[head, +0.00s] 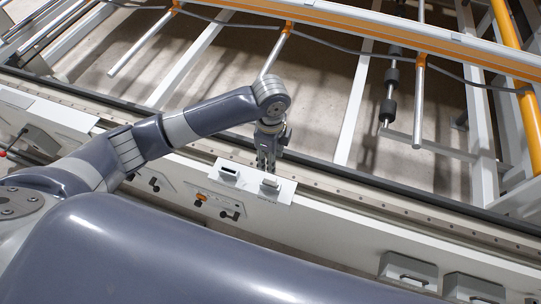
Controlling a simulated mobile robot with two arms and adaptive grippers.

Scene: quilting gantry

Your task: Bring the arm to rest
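My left arm (190,122) comes in from the left and reaches over the machine's front rail, bent at the wrist joint. My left gripper (266,162) points down just behind a small white control plate (252,184). It looks empty, but its fingers are too small and partly overlapped to tell whether they are apart or together. I cannot tell whether it touches the plate's back edge. My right gripper is not in view.
The plate carries a dark-slotted block (229,173) and a grey block (271,185). An orange knob (200,199) sits on the white front rail. Handled grey boxes (408,270) are at lower right. Behind are metal bars, an orange beam (420,38) and hanging cables.

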